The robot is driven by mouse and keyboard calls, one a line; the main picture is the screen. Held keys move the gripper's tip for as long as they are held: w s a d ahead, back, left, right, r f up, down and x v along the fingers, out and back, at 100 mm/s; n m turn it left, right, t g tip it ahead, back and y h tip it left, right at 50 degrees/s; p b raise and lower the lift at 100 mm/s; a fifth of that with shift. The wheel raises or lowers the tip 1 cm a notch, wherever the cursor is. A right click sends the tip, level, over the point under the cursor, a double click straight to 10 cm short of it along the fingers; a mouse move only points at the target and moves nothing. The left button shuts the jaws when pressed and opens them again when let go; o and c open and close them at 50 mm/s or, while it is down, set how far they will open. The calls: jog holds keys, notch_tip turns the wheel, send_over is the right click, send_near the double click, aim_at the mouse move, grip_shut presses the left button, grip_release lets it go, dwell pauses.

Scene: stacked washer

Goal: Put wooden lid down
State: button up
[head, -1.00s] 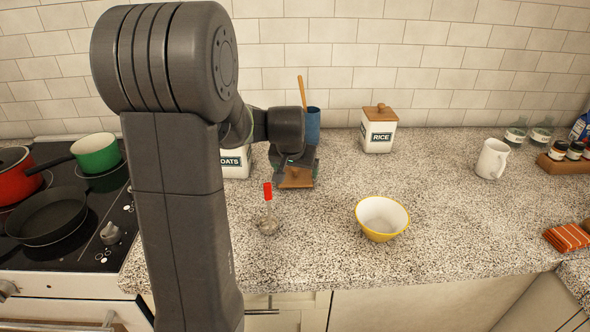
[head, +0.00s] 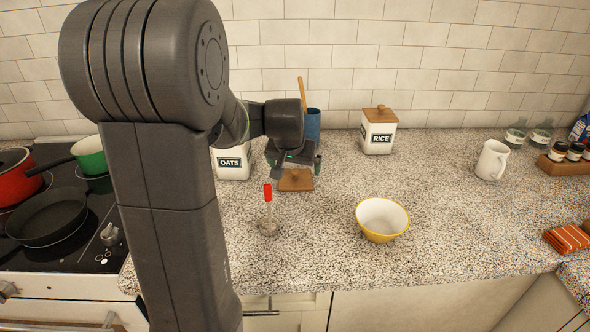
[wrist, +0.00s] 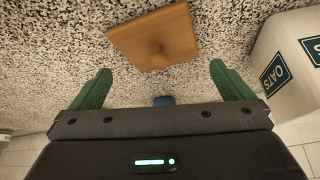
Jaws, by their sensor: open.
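The wooden lid (head: 296,181) lies flat on the granite counter, in front of the blue crock and to the right of the OATS canister (head: 233,163). In the wrist view the square lid (wrist: 174,38) shows with its round knob, apart from the fingers. My gripper (head: 295,165) is just above and behind the lid. In the wrist view its two green fingers (wrist: 160,88) are spread wide with nothing between them. The top of the OATS canister is hidden by my arm in the head view.
A yellow-rimmed bowl (head: 382,218) is to the right. The RICE canister (head: 378,132) and blue crock (head: 312,125) stand at the back. The stove is at left.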

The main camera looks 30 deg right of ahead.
aim_at(295, 171)
jog(key=v, duration=0.8)
jog(key=shift+r, duration=0.25)
jog(key=shift+s+a, duration=0.1)
jog(key=shift+s, duration=0.05)
jog(key=x, duration=1.2)
jog(key=shift+f, duration=0.35)
notch_tip(295, 171, up, 3)
jog(key=shift+f, duration=0.1)
jog(key=shift+r, duration=0.55)
jog(key=shift+f, duration=0.1)
